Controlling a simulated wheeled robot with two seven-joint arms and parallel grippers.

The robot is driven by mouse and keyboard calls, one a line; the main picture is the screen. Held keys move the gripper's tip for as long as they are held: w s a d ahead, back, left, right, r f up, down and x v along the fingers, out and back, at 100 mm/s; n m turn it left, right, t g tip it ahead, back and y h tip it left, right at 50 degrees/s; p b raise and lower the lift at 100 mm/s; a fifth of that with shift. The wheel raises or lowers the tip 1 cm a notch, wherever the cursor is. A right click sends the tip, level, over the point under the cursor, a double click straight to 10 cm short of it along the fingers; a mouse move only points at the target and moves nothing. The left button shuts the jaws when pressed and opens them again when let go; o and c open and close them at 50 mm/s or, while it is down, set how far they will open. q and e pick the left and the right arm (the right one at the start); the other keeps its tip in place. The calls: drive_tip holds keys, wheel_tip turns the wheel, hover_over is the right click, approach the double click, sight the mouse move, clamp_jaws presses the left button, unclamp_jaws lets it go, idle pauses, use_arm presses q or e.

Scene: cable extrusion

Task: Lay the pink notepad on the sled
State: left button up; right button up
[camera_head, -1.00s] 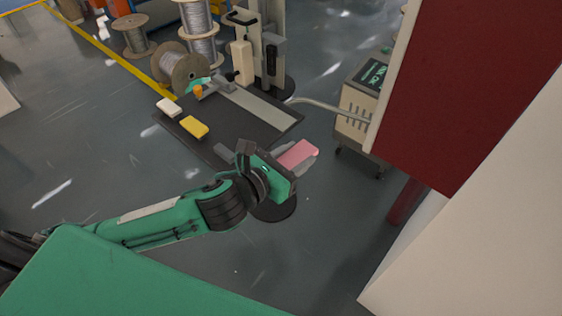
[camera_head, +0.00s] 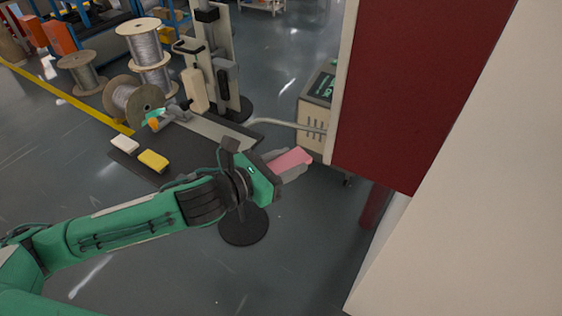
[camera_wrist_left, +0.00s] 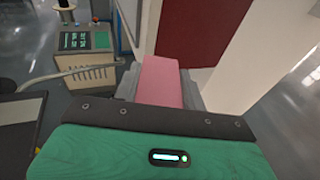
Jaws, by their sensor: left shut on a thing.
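The pink notepad (camera_head: 291,159) is held in my left gripper (camera_head: 288,166), whose grey fingers are shut on its sides. In the left wrist view the notepad (camera_wrist_left: 160,80) sticks out between the fingers, pointing away from the wrist. The gripper is up in the air and, in the head view, overlaps the front right of a low dark table. A light grey strip (camera_head: 210,127) lies along that table; I cannot tell for certain whether it is the sled. My arm hides part of the table. My right gripper is not in view.
The dark table (camera_head: 128,162) bears a yellow block (camera_head: 153,160) and a white block (camera_head: 124,144). A post (camera_head: 218,65) stands behind it, with cable reels (camera_head: 133,105) to the left. A grey cabinet (camera_head: 313,122) and a red panel (camera_head: 415,90) stand to the right.

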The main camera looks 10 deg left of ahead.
use_arm(q)
drive_tip(key=w+d+f+m+g+h, duration=0.3)
drive_tip(key=w+f+m+g, duration=0.1)
drive_tip(key=f, duration=0.1)
drive_tip(key=shift+d, duration=0.3)
drive_tip(key=shift+h, duration=0.3)
drive_tip(key=shift+s+a+m+g+h, duration=0.15)
drive_tip(key=shift+a+m+g+h, duration=0.1)
drive_tip(key=shift+a+m+g, duration=0.6)
drive_tip(key=shift+s+a+m+g+h, duration=0.25)
drive_tip(key=shift+m+g, duration=0.35)
drive_tip(key=shift+g, duration=0.7)
drive_tip(key=shift+s+a+m+g+h, duration=0.1)
drive_tip(key=shift+a+m+g+h, duration=0.1)
drive_tip(key=shift+a+m+g, duration=0.65)
drive_tip(key=shift+d, duration=0.35)
